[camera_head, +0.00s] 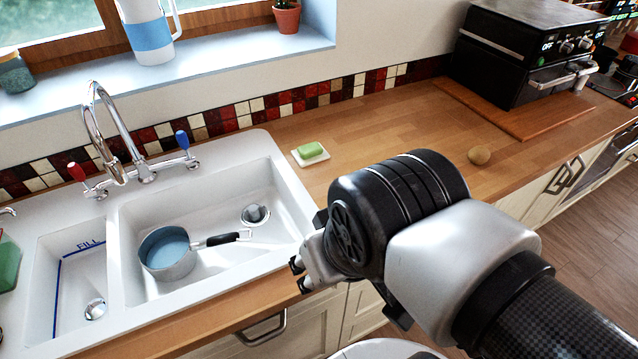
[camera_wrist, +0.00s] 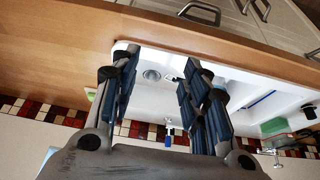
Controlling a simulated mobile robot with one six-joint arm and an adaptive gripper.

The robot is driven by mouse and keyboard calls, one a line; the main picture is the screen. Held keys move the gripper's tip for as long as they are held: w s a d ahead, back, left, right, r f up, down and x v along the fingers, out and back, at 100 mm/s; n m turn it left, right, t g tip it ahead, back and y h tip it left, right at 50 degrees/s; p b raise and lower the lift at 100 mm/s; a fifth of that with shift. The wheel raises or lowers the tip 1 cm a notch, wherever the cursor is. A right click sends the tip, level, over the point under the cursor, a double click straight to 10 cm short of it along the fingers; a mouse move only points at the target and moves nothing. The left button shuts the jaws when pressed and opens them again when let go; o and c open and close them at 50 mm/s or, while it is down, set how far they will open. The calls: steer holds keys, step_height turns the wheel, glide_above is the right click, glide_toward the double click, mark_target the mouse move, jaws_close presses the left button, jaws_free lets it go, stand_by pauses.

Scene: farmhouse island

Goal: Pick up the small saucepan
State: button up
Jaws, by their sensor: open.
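The small saucepan (camera_head: 166,250) sits in the large right basin of the white sink (camera_head: 228,290). It is grey outside and bluish inside, upright, with a black handle (camera_head: 222,239) pointing right, near the drain. My gripper (camera_head: 299,274) is beside the sink's front right corner, to the right of the saucepan and apart from it. In the wrist view my gripper (camera_wrist: 160,78) is open with nothing between its fingers. The sink (camera_wrist: 245,75) shows beyond them there, and the saucepan is mostly hidden behind a finger.
The faucet (camera_head: 112,135) with red and blue handles rises behind the basins. A green soap on a dish (camera_head: 311,153) and a round brown object (camera_head: 479,155) lie on the wooden counter (camera_head: 390,125). A black oven (camera_head: 520,55) stands at the back right.

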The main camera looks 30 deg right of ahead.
steer(key=shift+o, duration=0.3)
steer(key=m+t+y+p, duration=0.2)
steer(key=m+y+p, duration=0.55)
steer(key=m, duration=1.05)
glide_above(222, 239)
steer(key=s+d, duration=0.8)
steer(key=d, duration=0.2)
step_height(222, 239, down, 15)
steer(key=shift+y, duration=0.25)
steer(key=b+x, duration=0.3)
steer(key=x, duration=0.8)
steer(key=shift+s+a+b, duration=0.1)
steer(key=shift+a+b, duration=0.15)
steer(key=shift+b, duration=0.05)
steer(key=shift+w+r+b+x, duration=0.15)
steer(key=shift+b+x, duration=0.25)
steer(key=shift+x, duration=1.15)
steer(key=shift+w+r+b+x, duration=0.15)
steer(key=shift+b+x, duration=0.2)
steer(key=shift+x, duration=1.25)
steer(key=shift+c, duration=0.5)
